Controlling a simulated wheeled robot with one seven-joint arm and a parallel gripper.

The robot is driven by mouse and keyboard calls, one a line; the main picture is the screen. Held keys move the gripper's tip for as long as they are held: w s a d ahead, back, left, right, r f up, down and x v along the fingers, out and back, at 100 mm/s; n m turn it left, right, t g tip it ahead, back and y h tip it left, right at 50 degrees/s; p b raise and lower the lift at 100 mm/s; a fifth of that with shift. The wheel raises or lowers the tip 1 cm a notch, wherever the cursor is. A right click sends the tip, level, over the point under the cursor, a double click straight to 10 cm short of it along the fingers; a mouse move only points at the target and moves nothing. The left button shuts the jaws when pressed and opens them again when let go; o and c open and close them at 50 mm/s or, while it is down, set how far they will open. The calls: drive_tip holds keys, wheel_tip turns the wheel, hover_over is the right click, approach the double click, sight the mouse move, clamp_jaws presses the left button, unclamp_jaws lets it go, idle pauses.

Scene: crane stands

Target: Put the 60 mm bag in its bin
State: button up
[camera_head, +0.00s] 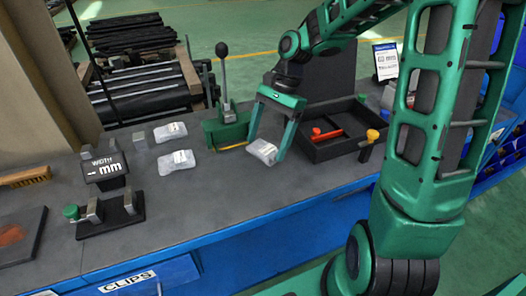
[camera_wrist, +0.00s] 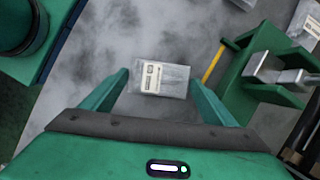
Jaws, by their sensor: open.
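A clear bag with a white label (camera_head: 264,151) lies on the grey bench between the fingertips of my open gripper (camera_head: 266,146). In the wrist view the bag (camera_wrist: 165,78) shows between the two green fingers (camera_wrist: 160,82), with a gap on each side. I cannot read its label. Two similar bags lie further left, one at the back (camera_head: 170,132) and one nearer (camera_head: 177,162). A small sign (camera_head: 387,60) at the back right carries a mm figure, seemingly 60.
A green lever press (camera_head: 228,125) stands just left of my gripper. A black tray (camera_head: 335,148) with a red-handled tool is to the right. A width display (camera_head: 104,166) reading "-- mm" stands left.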

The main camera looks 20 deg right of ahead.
drive_tip(key=shift+s+a+f, duration=0.15)
drive_tip(key=shift+a+f, duration=0.1)
drive_tip(key=shift+f, duration=0.4)
drive_tip(key=c, duration=0.9)
drive_tip(key=shift+r, duration=0.1)
drive_tip(key=shift+c, duration=0.2)
